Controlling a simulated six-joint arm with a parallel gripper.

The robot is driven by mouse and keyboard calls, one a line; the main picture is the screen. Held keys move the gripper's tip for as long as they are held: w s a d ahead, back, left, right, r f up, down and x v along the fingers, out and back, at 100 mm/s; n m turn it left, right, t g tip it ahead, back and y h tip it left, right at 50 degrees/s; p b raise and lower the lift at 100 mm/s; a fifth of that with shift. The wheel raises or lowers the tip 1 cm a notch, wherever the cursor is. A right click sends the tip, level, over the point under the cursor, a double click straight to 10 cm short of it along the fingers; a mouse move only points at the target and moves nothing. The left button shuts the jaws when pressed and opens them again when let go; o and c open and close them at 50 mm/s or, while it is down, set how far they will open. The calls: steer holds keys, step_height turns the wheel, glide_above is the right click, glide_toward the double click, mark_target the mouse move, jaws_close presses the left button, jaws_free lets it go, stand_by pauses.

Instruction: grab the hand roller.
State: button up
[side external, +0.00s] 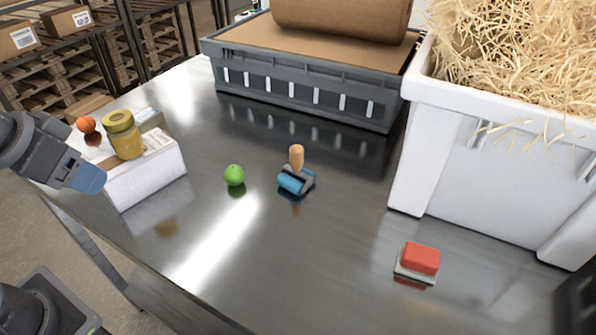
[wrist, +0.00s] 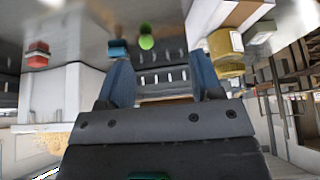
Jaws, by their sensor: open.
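The hand roller (side external: 290,182) stands on the steel table near its middle, with a blue roller and a tan wooden handle pointing up. It seems to show as a small blue shape (wrist: 118,48) near the left finger in the wrist view. My gripper (side external: 88,179) is at the left edge of the side view, beside the white box and well apart from the roller. In the wrist view, its two blue fingers (wrist: 160,60) are spread with nothing held between them.
A green ball (side external: 234,175) sits just left of the roller. A white box (side external: 150,178) carries a yellow jar (side external: 124,140); an orange ball (side external: 86,124) is beside it. A grey crate (side external: 300,95), a white straw-filled bin (side external: 480,180) and a red block (side external: 420,258) stand behind and right.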

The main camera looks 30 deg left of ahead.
steer(key=w+d+r+n, duration=0.1)
steer(key=w+d+r, duration=0.1)
steer(key=w+r, duration=0.35)
steer(key=n+g+y, duration=0.2)
steer(key=n+y, duration=0.1)
steer(key=n, duration=0.3)
glide_above(297, 149)
steer(key=s+d, duration=0.2)
steer(key=s, duration=0.1)
step_height(297, 149, down, 6)
steer(key=x, duration=1.3)
steer(key=shift+d+f, duration=0.3)
steer(key=shift+r, duration=0.1)
jaws_close()
